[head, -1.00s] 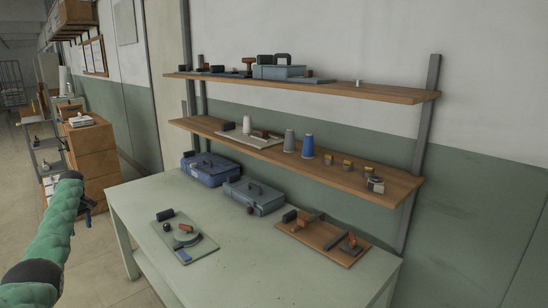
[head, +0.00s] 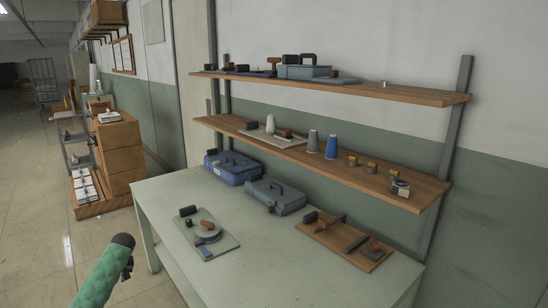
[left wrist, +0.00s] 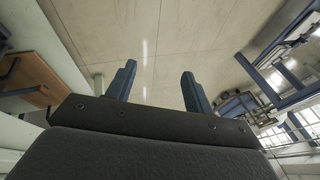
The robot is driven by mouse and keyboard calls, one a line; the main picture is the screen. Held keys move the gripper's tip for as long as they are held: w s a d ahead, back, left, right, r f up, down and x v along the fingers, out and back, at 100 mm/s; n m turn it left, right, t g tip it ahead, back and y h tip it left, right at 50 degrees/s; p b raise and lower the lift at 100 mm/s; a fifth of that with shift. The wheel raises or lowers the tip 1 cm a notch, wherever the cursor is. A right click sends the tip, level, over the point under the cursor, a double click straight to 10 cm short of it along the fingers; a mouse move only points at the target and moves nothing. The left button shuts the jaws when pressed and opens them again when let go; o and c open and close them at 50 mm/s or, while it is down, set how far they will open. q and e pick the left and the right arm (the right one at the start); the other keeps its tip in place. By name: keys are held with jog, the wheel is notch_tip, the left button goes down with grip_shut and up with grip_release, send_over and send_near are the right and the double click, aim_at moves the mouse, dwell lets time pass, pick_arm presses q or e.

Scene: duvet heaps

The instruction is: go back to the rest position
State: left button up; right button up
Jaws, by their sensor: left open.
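My left gripper (left wrist: 158,88) shows in the left wrist view with its two blue fingers apart and nothing between them. In the head view my left arm, in a green padded sleeve, comes in at the lower left; the gripper (head: 128,268) is small and dark at its end, left of the pale green table (head: 160,235) and apart from it. My right gripper is in neither view.
Two toolboxes (head: 232,167) (head: 276,196) and two boards (head: 207,236) (head: 343,243) with small parts lie on the table. Two wooden shelves (head: 330,89) (head: 330,158) hang above it. A wooden cabinet (head: 118,155) stands at the left. The floor (head: 30,230) at the left is clear.

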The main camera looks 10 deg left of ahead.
pick_arm(q)
jog(key=s+d+f+m+t, duration=0.1)
jog(key=s+d+f+m, duration=0.3)
jog(key=s+d+f, duration=0.6)
jog(key=s+d+f+m, duration=0.45)
jog(key=s+d, duration=0.35)
jog(key=s, duration=0.3)
jog(key=s+d+f+m+t+h, duration=0.1)
jog(key=s+d+m, duration=0.2)
jog(key=s+d, duration=0.75)
jog(key=s+d+f+m+h, duration=0.15)
jog(key=s+d, duration=0.55)
jog(key=s, duration=0.7)
jog(key=s+d+f+n+h, duration=0.1)
jog(key=d+n+h, duration=0.2)
jog(key=d, duration=2.2)
jog(key=shift+d+f+h, duration=0.15)
jog(key=shift+d+h, duration=0.15)
jog(key=shift+h, duration=0.05)
